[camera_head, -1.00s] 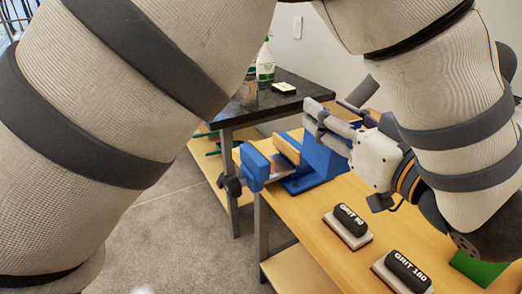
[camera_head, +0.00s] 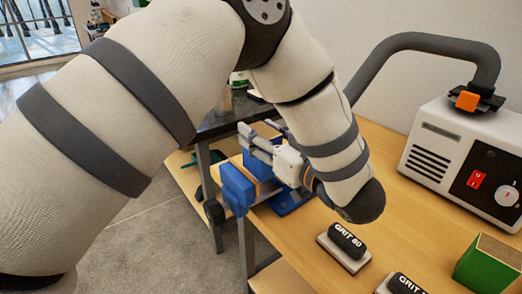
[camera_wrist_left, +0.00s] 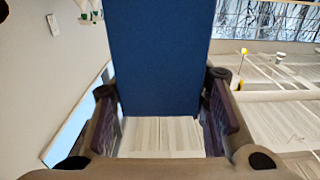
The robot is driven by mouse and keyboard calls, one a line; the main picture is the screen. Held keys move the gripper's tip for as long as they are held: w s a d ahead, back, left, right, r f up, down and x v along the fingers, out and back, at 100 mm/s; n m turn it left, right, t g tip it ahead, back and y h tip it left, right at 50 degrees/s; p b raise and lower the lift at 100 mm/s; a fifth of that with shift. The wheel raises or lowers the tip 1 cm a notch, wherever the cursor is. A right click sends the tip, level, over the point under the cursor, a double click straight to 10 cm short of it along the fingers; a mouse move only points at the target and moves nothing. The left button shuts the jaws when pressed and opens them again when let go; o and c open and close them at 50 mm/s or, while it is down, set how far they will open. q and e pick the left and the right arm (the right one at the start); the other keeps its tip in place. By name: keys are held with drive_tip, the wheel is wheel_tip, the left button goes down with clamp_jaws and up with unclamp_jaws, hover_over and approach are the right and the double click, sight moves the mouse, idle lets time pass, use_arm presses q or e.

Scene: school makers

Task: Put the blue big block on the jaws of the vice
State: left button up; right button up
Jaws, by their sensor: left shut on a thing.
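The blue big block (camera_wrist_left: 158,60) fills the upper middle of the left wrist view, between the two fingers of my left gripper (camera_wrist_left: 162,112). The gripper is shut on it. In the head view my left gripper (camera_head: 260,140) is over the vice, its fingers pointing to the upper left. The blue vice (camera_head: 237,188) is at the front left edge of the wooden bench, with a dark handle. My gripper and wrist cover part of its jaws. I cannot tell whether the block touches the jaws. My right gripper is not in view.
Two sanding blocks, GRIT 80 (camera_head: 346,240) and another (camera_head: 405,285), lie on the bench (camera_head: 395,175) right of the vice. A green box (camera_head: 487,265) and a white machine with a hose (camera_head: 465,150) stand farther right. A dark table is behind the vice.

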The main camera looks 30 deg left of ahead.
use_arm(q)
drive_tip(key=f, duration=0.2)
drive_tip(key=a+f, duration=0.1)
drive_tip(key=f, duration=0.1)
drive_tip(key=w+f+b, duration=0.1)
drive_tip(key=shift+w+a+f, duration=0.1)
drive_tip(key=shift+a+f, duration=0.3)
drive_tip(key=shift+r, duration=0.2)
drive_tip(key=o, duration=1.4)
drive_tip(key=shift+f, duration=0.15)
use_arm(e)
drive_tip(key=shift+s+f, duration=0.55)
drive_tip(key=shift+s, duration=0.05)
use_arm(q)
drive_tip(key=v, duration=1.2)
drive_tip(key=shift+d+r, duration=0.1)
drive_tip(key=shift+r, duration=0.1)
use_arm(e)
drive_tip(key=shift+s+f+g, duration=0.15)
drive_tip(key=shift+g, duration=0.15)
